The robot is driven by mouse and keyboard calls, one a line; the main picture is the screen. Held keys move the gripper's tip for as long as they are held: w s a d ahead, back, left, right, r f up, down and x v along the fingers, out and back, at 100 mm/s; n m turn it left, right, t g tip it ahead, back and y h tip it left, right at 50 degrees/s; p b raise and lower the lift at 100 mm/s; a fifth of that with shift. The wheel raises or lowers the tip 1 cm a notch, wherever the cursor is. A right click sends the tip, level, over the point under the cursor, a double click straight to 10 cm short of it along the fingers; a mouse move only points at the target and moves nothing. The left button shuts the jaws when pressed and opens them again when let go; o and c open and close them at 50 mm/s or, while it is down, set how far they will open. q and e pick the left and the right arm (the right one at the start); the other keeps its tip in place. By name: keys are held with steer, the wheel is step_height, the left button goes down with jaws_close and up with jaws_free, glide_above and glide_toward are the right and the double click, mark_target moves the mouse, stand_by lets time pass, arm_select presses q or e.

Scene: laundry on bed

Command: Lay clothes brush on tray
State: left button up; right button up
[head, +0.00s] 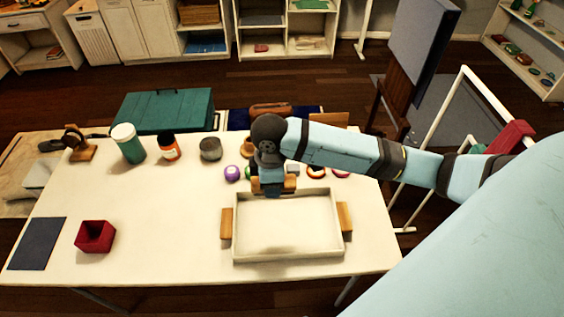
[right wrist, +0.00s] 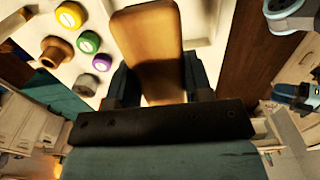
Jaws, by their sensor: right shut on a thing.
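The clothes brush is a brown wooden block; it fills the upper middle of the right wrist view (right wrist: 150,45), between my right gripper's fingers (right wrist: 158,85). In the head view my right gripper (head: 271,187) points down at the tray's far edge, shut on the brush (head: 290,184), which is mostly hidden by the gripper. The tray (head: 290,257) is white and shallow with a wooden handle on each side, and its floor is empty. Whether the brush touches the tray's far rim I cannot tell. My left gripper is not in view.
Several small coloured round items (head: 231,173) lie just behind the tray. A grey cup (head: 210,149), orange jar (head: 168,148) and green-white canister (head: 128,144) stand along the back. A red open box (head: 95,236) and dark blue mat (head: 37,243) lie left. The table between is clear.

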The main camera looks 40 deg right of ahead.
glide_above(274, 226)
step_height(274, 226, down, 16)
steer(key=shift+r, duration=0.1)
step_height(274, 226, down, 3)
steer(key=shift+r+b, duration=0.2)
steer(key=shift+b, duration=0.15)
steer(key=shift+f, duration=0.3)
steer(key=shift+f, duration=0.1)
steer(key=o, duration=1)
steer(key=shift+c, duration=0.2)
